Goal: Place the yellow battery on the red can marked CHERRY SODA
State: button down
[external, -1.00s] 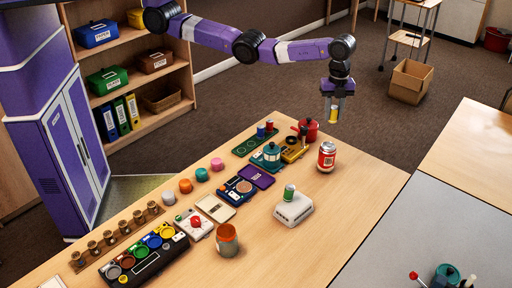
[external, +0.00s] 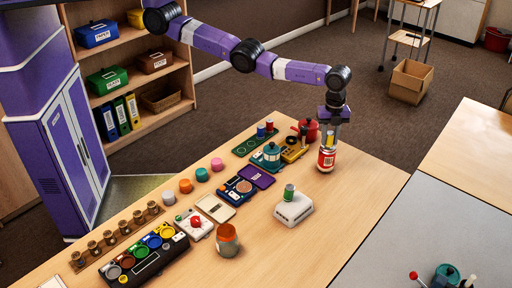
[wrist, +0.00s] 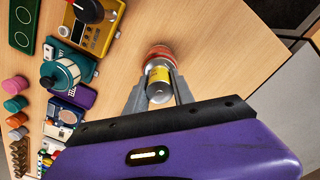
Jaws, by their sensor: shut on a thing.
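The red can (external: 326,161) stands upright on the wooden table near its far right edge. My gripper (external: 329,140) is directly above the can, pointing down. In the wrist view the yellow battery (wrist: 160,75) sits upright between the two fingers (wrist: 159,88), silver end towards the camera. The red can (wrist: 157,50) shows behind its lower end. The battery's lower end is at the can's top; I cannot tell whether they touch.
A red pot (external: 309,126) and a yellow device (external: 293,153) stand close to the left of the can. A white block (external: 293,209) with a green battery (external: 289,192) is nearer the front. The table right of the can is clear.

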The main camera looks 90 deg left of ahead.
aim_at(331, 132)
jog(key=shift+f, duration=0.15)
jog(key=c, duration=1.1)
grip_release()
notch_tip(331, 132, up, 12)
jog(key=shift+r, duration=0.2)
